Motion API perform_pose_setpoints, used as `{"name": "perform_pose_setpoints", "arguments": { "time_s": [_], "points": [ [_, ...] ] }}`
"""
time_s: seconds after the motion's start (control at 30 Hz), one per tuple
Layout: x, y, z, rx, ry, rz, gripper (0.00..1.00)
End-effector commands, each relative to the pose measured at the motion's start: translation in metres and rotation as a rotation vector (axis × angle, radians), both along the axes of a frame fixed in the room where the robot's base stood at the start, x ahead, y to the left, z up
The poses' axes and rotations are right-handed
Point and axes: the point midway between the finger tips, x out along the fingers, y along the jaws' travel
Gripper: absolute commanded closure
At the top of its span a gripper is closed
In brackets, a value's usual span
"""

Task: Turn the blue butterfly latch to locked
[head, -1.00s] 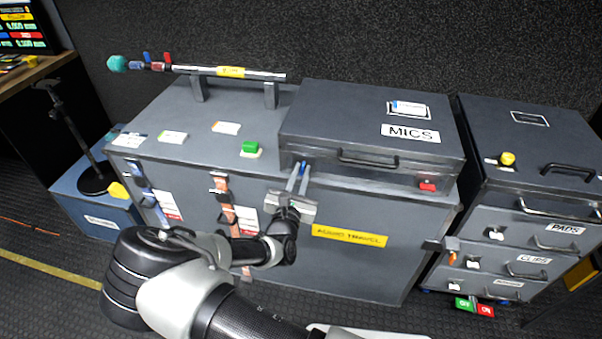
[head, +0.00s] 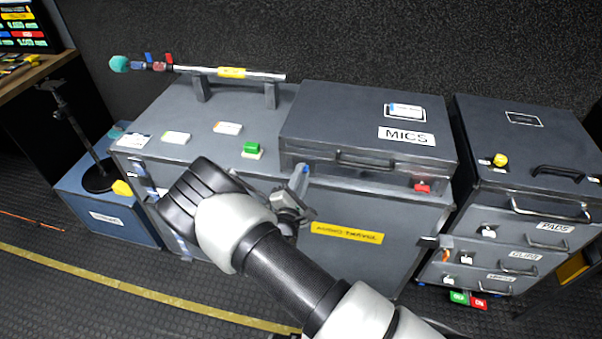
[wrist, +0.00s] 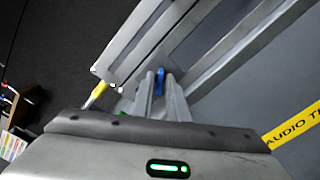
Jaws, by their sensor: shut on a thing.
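The blue butterfly latch (wrist: 160,76) is on the front left of the MICS case (head: 350,125). It shows in the wrist view between the tips of my gripper (wrist: 161,92), which is shut on it. In the head view my gripper (head: 299,176) reaches the same front left corner of the case, and only a small bit of blue (head: 305,170) shows at its tips. The fingers hide most of the latch, so I cannot tell its exact angle.
A red latch (head: 422,188) is at the case's front right. A drawer cabinet (head: 520,160) stands at the right. A boom pole (head: 230,72) lies on supports behind.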

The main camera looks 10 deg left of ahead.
Motion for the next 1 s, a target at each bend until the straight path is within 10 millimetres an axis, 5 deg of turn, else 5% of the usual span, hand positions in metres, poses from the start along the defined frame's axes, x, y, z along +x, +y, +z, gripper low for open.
{"name": "perform_pose_setpoints", "arguments": {
  "time_s": [0.5,1.0],
  "points": [
    [0.0003,-0.0004,-0.0019,0.442,-0.035,0.000,1.00],
    [-0.0001,0.0003,-0.0013,0.616,-0.048,0.002,1.00]
  ]
}}
